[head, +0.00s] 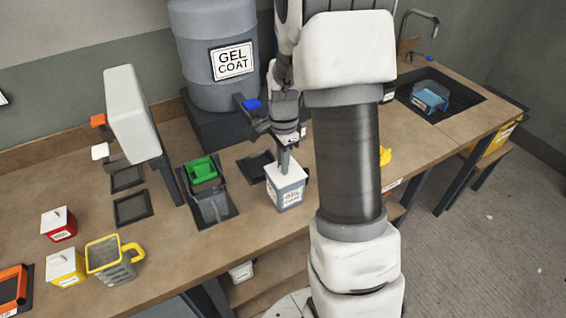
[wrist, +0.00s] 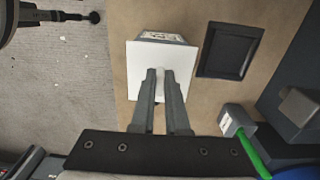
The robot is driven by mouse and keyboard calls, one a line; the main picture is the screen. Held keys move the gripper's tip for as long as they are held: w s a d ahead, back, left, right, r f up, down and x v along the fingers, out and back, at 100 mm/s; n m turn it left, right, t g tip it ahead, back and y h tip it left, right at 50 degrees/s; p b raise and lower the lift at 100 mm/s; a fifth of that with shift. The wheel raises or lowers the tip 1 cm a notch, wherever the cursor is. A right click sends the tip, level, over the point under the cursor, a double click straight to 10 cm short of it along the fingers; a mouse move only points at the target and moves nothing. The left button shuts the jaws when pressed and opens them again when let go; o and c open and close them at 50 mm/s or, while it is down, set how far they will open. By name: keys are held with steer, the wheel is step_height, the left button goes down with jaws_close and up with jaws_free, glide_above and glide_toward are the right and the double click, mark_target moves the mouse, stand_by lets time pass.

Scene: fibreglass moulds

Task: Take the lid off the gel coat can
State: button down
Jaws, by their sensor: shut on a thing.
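The gel coat can (head: 290,199) is a small grey-white square can with a "GEL" label, upright near the front edge of the bench. Its flat white lid (head: 278,176) sits on top in the head view; I see no clear gap between lid and can. My gripper (head: 285,168) points down over the lid, its fingers shut on the lid's middle. In the wrist view the lid (wrist: 141,58) is a white square under my fingertips (wrist: 159,72), and the labelled can side (wrist: 165,38) shows beyond it. The gripped part is hidden between the fingers.
A large grey gel coat drum (head: 213,50) stands behind. An empty dark tray (wrist: 230,50) lies beside the can. A sink (head: 440,97) is at right.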

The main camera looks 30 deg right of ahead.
steer(key=shift+r, duration=0.15)
steer(key=shift+r+p, duration=1.8)
steer(key=shift+r, duration=0.5)
